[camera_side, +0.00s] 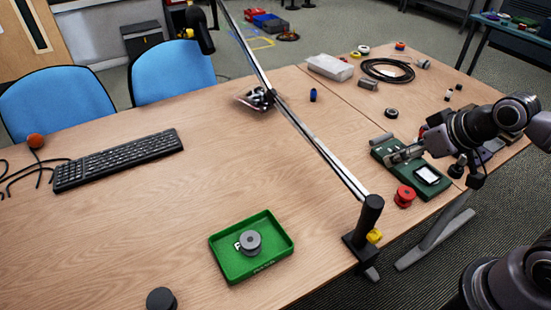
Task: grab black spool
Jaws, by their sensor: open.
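A black roll (391,113) lies on the table at the right, behind the green box-shaped device; it looks like a small black spool. A dark round object (161,299) stands at the bottom edge, partly cut off, and may also be a spool. My gripper (396,153) is at the end of the arm reaching in from the right. It is open, low over the green device (420,175), in front of the black roll and apart from it. Whether the fingers touch the device cannot be told.
A red spool (404,196) sits in front of the device. A green tray (219,257) holds a grey spool (250,241). A clamped lamp arm (318,148) crosses the table diagonally. A coiled black cable (388,70) and clear box (330,67) lie at the back. The table's middle is clear.

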